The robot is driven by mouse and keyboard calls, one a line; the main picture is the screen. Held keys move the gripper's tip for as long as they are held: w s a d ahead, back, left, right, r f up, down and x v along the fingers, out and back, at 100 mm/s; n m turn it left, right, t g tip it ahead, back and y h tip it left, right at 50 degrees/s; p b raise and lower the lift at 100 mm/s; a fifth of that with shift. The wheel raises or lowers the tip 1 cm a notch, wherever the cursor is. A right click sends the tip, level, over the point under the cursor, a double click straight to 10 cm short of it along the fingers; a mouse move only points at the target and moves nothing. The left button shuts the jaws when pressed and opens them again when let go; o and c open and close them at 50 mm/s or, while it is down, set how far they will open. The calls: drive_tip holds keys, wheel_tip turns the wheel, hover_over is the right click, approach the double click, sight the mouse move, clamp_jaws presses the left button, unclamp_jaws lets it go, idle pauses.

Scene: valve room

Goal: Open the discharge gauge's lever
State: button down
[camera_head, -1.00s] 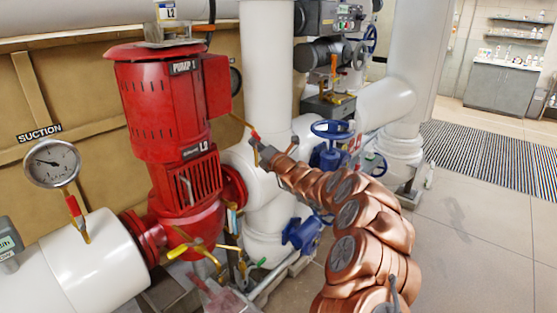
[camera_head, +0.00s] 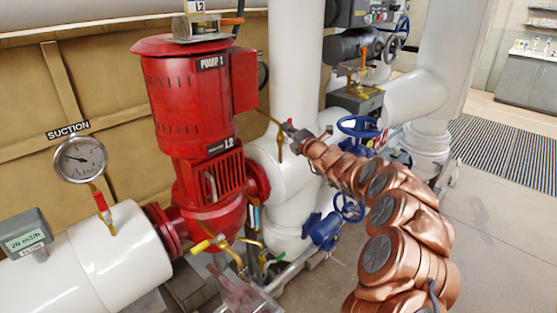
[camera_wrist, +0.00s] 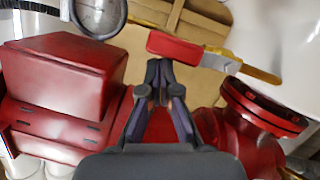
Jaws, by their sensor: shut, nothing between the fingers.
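The discharge gauge (camera_wrist: 98,14) shows in part at the top of the wrist view, its face cut by the edge. In the head view the gauge (camera_head: 263,75) is mostly hidden behind the red pump. The lever's red handle (camera_wrist: 187,49) lies nearly level across a brass pipe (camera_wrist: 252,71), just beyond my fingertips. My gripper (camera_wrist: 159,66) is shut and empty, pointing at the handle's lower edge; I cannot tell whether it touches. In the head view my gripper (camera_head: 290,130) is small, beside the brass pipe right of the pump.
The red pump (camera_head: 190,110) stands left of my arm. White pipes (camera_head: 296,60) rise behind it, with blue valve wheels (camera_head: 359,126) to the right. The suction gauge (camera_head: 80,159) and its red lever (camera_head: 100,201) are at the left. Open floor lies at the right.

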drive_tip(key=shift+w+d+r, duration=0.1)
drive_tip(key=shift+d+r, duration=0.05)
drive_tip(key=shift+d, duration=0.15)
drive_tip(key=s+d+b, duration=0.2)
drive_tip(key=s+b, duration=0.4)
drive_tip(key=s, duration=0.5)
drive_tip(key=shift+s+b, duration=0.25)
drive_tip(key=shift+b, duration=0.15)
idle(0.6)
drive_tip(key=shift+d, duration=0.1)
